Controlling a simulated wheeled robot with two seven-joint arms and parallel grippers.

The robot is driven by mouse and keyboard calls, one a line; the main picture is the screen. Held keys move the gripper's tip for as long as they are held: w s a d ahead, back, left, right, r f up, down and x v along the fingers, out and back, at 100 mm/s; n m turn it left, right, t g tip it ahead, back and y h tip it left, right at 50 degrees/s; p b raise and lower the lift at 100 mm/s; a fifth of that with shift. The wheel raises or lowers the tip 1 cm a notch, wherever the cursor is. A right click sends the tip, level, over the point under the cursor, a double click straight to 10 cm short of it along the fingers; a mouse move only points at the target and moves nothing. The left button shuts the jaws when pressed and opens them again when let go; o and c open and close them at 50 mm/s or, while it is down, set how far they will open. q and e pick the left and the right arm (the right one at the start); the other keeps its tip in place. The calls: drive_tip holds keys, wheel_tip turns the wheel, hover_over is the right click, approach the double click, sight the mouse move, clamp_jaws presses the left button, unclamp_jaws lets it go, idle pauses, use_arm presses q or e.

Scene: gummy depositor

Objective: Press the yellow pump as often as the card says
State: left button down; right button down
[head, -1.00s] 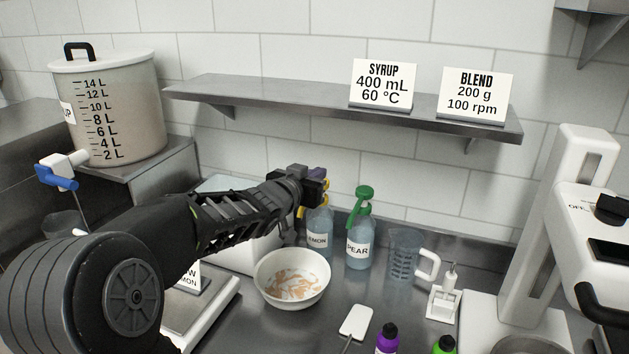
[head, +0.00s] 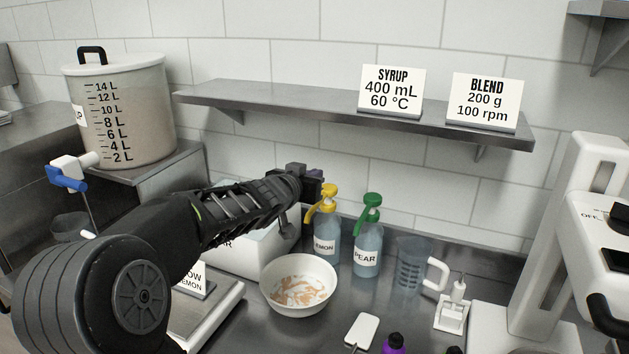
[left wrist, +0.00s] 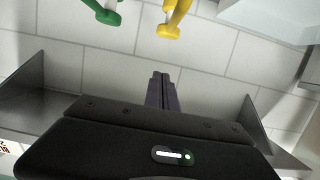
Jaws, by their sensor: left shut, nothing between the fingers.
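The yellow pump (head: 327,192) tops a clear bottle (head: 326,241) whose label reads "EMON", the first letter out of sight. My left gripper (head: 318,174) is shut and empty, just above and left of the pump head, apart from it as far as I can tell. In the left wrist view the shut fingers (left wrist: 162,88) show below the yellow pump (left wrist: 175,20), with a gap between. A card (head: 192,280) low at the left is partly hidden by my left arm; only "OW" and "EMON" show. My right gripper is out of view.
A green-pumped PEAR bottle (head: 367,240) stands just right of the lemon bottle. A white bowl (head: 298,312) with orange-brown pieces sits in front. A measuring jug (head: 411,264) is further right. The wall shelf (head: 330,118) holds SYRUP (head: 391,91) and BLEND (head: 484,101) cards.

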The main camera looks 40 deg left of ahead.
use_arm(q)
hover_over(326, 192)
wheel_tip(326, 192, down, 2)
drive_tip(key=shift+w+f+b, duration=0.1)
drive_tip(key=shift+f+b, duration=0.05)
drive_tip(key=shift+b, duration=0.25)
wheel_tip(326, 192, down, 2)
drive_tip(key=shift+f+b, duration=0.1)
drive_tip(key=shift+b, duration=0.7)
drive_tip(key=shift+f+b, duration=0.3)
drive_tip(key=shift+f, duration=0.5)
